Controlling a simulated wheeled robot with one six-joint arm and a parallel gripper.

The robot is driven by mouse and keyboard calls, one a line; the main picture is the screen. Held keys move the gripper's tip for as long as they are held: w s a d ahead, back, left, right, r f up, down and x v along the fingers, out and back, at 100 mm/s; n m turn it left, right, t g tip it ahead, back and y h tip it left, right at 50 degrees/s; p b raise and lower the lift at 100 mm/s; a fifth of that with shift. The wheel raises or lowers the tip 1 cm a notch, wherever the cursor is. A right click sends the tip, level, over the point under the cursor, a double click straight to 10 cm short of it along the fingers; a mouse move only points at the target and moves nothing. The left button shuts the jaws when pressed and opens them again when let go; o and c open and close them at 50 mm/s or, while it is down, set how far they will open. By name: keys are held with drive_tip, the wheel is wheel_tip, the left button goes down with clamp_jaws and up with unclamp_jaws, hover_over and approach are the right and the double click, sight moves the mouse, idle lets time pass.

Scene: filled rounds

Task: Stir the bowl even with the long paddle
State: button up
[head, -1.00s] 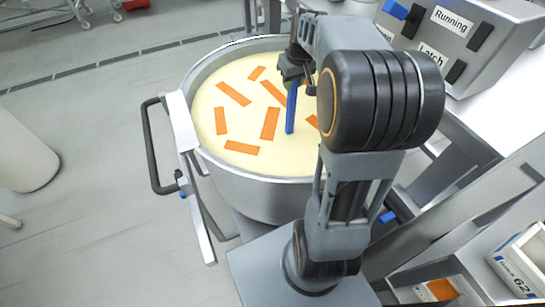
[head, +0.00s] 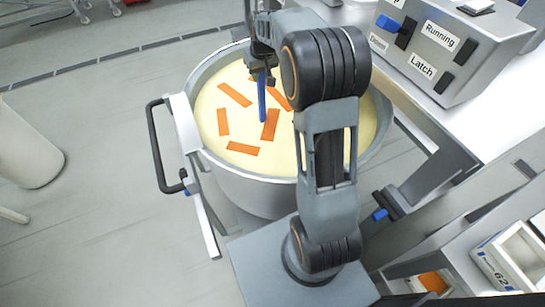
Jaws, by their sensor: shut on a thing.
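The bowl (head: 250,191) is a large round metal vessel below my arm. It holds a pale yellow mass (head: 283,160) with several orange strips (head: 243,148) lying on its surface, unevenly spread. My gripper (head: 262,72) is over the far middle part of the bowl, partly hidden by my arm. It is shut on the long paddle (head: 262,100), whose blue shaft points down with its lower end at or in the yellow mass. The paddle's upper end is hidden by my gripper and arm.
A black handle (head: 158,150) on a pale bracket sticks out at the bowl's left. A grey control box (head: 455,45) labelled "Running" and "Latch" stands on a white counter (head: 500,115) at right. A shelf with a white box (head: 515,262) is lower right.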

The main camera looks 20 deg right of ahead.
drive_tip(key=s+b, duration=0.3)
drive_tip(key=s, duration=0.6)
drive_tip(key=shift+b, duration=0.4)
